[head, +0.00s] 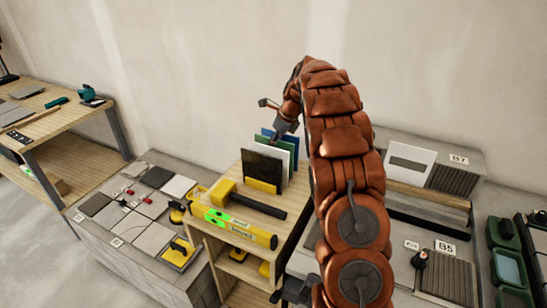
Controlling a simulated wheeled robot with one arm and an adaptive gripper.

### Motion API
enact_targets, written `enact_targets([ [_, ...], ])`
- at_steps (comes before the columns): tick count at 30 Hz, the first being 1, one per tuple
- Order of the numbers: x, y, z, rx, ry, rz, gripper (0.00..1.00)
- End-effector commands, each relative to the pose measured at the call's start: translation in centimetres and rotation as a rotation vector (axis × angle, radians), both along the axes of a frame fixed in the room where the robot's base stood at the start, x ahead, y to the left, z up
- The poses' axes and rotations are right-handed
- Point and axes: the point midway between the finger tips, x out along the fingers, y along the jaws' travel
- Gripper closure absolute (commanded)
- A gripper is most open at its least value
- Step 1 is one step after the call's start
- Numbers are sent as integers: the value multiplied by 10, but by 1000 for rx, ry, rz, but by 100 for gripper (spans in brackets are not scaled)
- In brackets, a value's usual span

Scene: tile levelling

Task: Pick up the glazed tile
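Several upright tiles stand in a rack on the wooden cart (212,238) at the centre: a dark tile (263,166) in front, with white, green (291,141) and blue (267,132) ones behind. I cannot tell which one is the glazed tile. My gripper (275,112) is at the end of my copper-coloured arm, just above the back of these tiles. One finger points out to the left. The other finger is not clear, so I cannot tell whether it is open or holds anything. My arm hides the area right of the rack.
A yellow level (235,227) and a yellow-headed mallet (258,206) lie on the cart in front of the tiles. A low platform with laid tiles (155,178) is at left, a workbench (60,120) behind it. Tile displays (450,165) and green containers (508,268) are at right.

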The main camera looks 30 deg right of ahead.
Motion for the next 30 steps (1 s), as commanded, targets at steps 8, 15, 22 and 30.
enact_targets([
  [8,0,0,-1,1,0,0,62],
  [15,0,1,-2,1,0,0,62],
  [22,0,1,-4,0,0,1,62],
  [30,0,0,-4,0,0,1,67],
])
